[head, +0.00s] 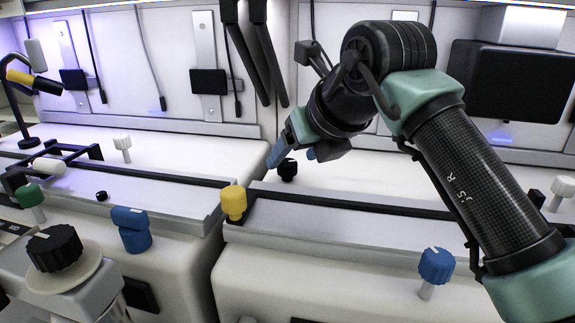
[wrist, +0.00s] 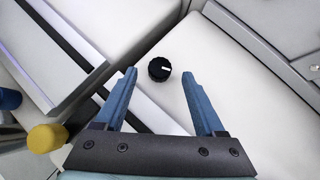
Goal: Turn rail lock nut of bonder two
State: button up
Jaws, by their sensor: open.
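My gripper (head: 294,154) is open and empty, its two blue fingers pointing down over the white machine right of the gap between two machines. A black knob (head: 287,169) with a white pointer mark stands on that machine's white top, just behind the dark rail. In the wrist view the black knob (wrist: 159,69) shows between and slightly beyond the fingertips of my gripper (wrist: 159,75), with space on both sides. Neither finger appears to touch it. No label tells which knob is the rail lock nut.
A yellow knob (head: 234,202) stands at the rail's left end, near the gap. A blue knob (head: 436,265) sits on the front right. A larger black knob (head: 54,248), a blue knob (head: 131,228) and a green knob (head: 30,195) are at left.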

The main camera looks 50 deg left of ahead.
aim_at(287, 164)
jog(key=shift+x, duration=2.35)
grip_shut()
